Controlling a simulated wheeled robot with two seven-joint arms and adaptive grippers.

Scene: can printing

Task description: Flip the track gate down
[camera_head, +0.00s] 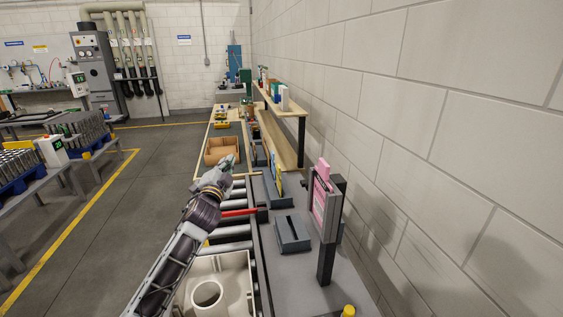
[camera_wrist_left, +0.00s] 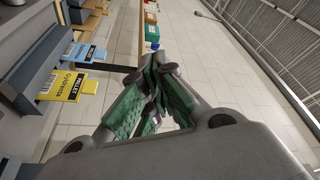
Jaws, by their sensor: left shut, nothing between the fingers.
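The track gate looks to be the red bar (camera_head: 240,212), which reaches leftward from a dark mount (camera_head: 262,214) at the roller track's right rail. It appears roughly level across the rollers, and its left end meets my left forearm's outline. My left gripper (camera_head: 229,162) is beyond the bar, over the track near the cardboard box, apart from the bar. In the left wrist view its green-padded fingers (camera_wrist_left: 154,88) are together with nothing between them. The red bar does not show in the left wrist view. My right gripper is not in view.
The roller track (camera_head: 232,232) runs along the bench, with a white fixture (camera_head: 234,287) at its near end. A grey box (camera_head: 293,232) and a post with a pink panel (camera_head: 322,200) stand to the right. A cardboard box (camera_head: 217,152) is farther back. Yellow (camera_wrist_left: 68,86) and blue (camera_wrist_left: 85,52) signs show.

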